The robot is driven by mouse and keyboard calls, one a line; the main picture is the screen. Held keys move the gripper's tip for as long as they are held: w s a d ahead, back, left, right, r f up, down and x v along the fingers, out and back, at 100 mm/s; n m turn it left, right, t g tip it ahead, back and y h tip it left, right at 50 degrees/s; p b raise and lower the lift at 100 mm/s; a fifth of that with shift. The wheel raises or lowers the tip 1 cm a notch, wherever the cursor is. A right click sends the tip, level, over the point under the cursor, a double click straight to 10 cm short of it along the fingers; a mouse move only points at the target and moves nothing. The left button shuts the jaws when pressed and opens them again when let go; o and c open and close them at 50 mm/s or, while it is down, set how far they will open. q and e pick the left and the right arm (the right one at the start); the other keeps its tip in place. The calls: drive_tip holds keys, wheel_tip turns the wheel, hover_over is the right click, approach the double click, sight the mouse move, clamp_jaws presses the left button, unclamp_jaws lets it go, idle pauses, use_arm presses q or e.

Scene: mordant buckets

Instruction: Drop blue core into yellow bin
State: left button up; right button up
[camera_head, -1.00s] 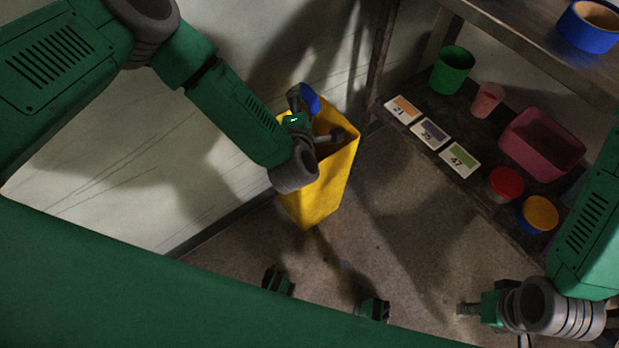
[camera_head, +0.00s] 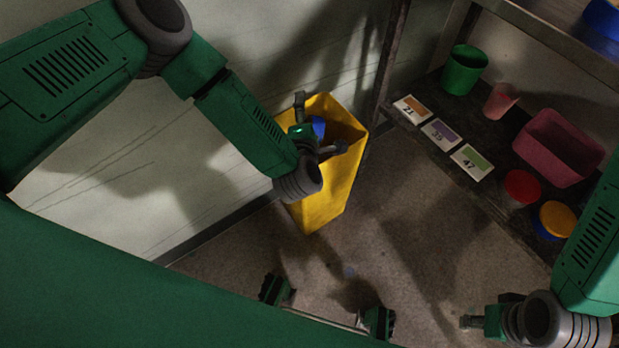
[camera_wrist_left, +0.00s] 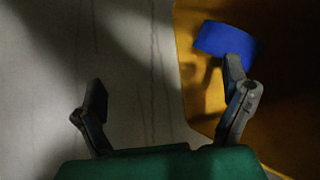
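The yellow bin (camera_head: 325,195) stands on the floor against the wall, its top open. My left gripper (camera_head: 319,125) is at the bin's mouth with its two fingers spread wide. The blue core (camera_head: 318,127) shows beyond the fingers, inside the bin's opening. In the left wrist view the gripper (camera_wrist_left: 165,105) is open with nothing between its fingers. There the blue core (camera_wrist_left: 225,40) is past the right finger, against the yellow inside of the bin (camera_wrist_left: 195,95); I cannot tell whether it rests or falls. My right gripper (camera_head: 470,322) is low at the right, and its opening is unclear.
A dark shelf at the right holds a green cup (camera_head: 464,70), a pink cup (camera_head: 500,101), a pink tub (camera_head: 556,150), a red-lidded container (camera_head: 521,187), a yellow-topped blue container (camera_head: 557,219) and numbered cards (camera_head: 441,134). The floor (camera_head: 400,230) between bin and shelf is clear.

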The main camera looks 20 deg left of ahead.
use_arm(q)
drive_tip(key=shift+s+a, duration=0.1)
drive_tip(key=shift+a, duration=0.05)
drive_tip(key=v, duration=1.1)
drive_tip(key=shift+s+d, duration=0.2)
drive_tip(key=shift+s, duration=0.2)
